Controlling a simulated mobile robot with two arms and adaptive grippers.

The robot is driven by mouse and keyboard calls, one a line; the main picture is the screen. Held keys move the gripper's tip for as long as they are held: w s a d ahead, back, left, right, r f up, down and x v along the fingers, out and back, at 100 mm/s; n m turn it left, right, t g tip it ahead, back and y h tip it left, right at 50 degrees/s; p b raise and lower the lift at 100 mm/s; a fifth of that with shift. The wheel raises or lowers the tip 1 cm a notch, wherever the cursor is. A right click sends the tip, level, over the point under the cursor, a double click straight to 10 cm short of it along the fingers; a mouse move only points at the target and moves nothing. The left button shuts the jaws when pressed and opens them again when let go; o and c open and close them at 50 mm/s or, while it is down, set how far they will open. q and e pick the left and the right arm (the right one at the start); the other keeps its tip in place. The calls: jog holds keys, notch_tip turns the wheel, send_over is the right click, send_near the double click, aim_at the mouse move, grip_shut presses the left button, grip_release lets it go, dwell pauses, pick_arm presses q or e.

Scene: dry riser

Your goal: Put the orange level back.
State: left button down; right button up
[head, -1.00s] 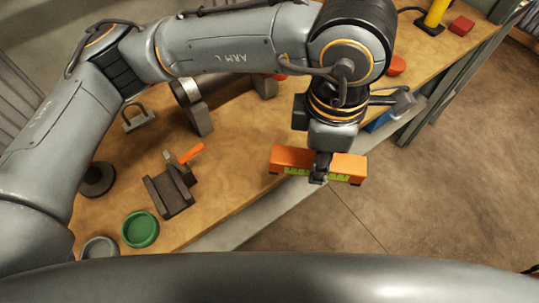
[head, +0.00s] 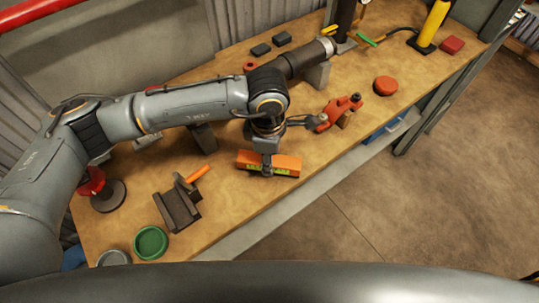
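The orange level (head: 287,166) has green vials along its front side. It lies lengthwise across the picture over the front part of the wooden bench, near the bench's front edge. My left gripper (head: 267,171) comes down from above and is shut around the middle of the level. The level looks roughly horizontal. I cannot tell whether it touches the bench top or hangs just above it. My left arm hides part of the bench behind it. My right gripper is not in view.
A dark grey block (head: 178,207), an orange-handled tool (head: 197,174) and a green dish (head: 151,243) are left of the level. A red tool (head: 340,110) and red puck (head: 385,86) are to its right. Bare bench (head: 325,155) lies just right of the level.

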pick_arm(q)
jog(key=shift+f, duration=0.55)
jog(key=c, duration=1.4)
grip_release()
jog(key=o, duration=0.5)
jog(key=shift+c, duration=0.2)
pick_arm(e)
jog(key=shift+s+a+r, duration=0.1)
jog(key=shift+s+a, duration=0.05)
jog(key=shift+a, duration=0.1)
